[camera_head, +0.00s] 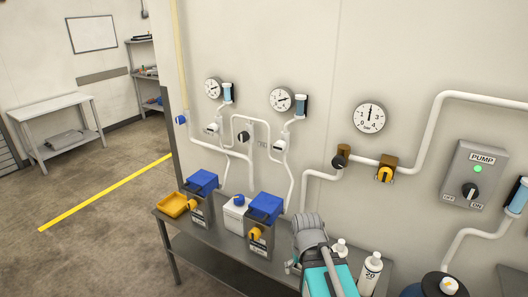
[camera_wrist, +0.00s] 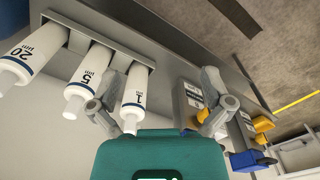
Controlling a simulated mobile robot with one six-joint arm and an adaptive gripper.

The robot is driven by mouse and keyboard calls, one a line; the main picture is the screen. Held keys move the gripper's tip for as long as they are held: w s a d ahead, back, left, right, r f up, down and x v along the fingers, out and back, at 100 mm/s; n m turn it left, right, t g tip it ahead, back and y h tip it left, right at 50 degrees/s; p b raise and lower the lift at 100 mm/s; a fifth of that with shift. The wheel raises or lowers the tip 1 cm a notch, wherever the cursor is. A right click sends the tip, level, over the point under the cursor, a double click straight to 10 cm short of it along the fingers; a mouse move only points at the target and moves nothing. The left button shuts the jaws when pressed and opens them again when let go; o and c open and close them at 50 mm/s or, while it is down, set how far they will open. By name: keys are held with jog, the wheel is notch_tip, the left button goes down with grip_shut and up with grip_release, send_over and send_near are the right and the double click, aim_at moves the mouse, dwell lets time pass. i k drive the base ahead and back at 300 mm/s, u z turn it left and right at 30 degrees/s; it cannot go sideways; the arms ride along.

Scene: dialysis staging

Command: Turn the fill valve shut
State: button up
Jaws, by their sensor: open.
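I cannot tell from any readable label which valve is the fill valve. Further left are a black knob (camera_head: 243,137) and a blue handle (camera_head: 181,120) on thinner pipes. In the head view my teal and grey arm end is low over the bench, below and apart from the wall valves.
White cartridges marked 20 (camera_wrist: 30,50), 5 (camera_wrist: 88,75) and 1 (camera_wrist: 136,95) stand in a rack close to my gripper. Blue-topped boxes (camera_head: 203,182) with yellow knobs stand on the grey bench (camera_head: 222,248). A pump switch box (camera_head: 474,172) is at the right.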

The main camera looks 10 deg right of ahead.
aim_at(243, 136)
jog(key=k, duration=1.35)
jog(key=u, duration=0.35)
jog(key=i, duration=0.65)
jog(key=u, duration=0.4)
jog(key=i, duration=1.15)
jog(key=z, duration=0.75)
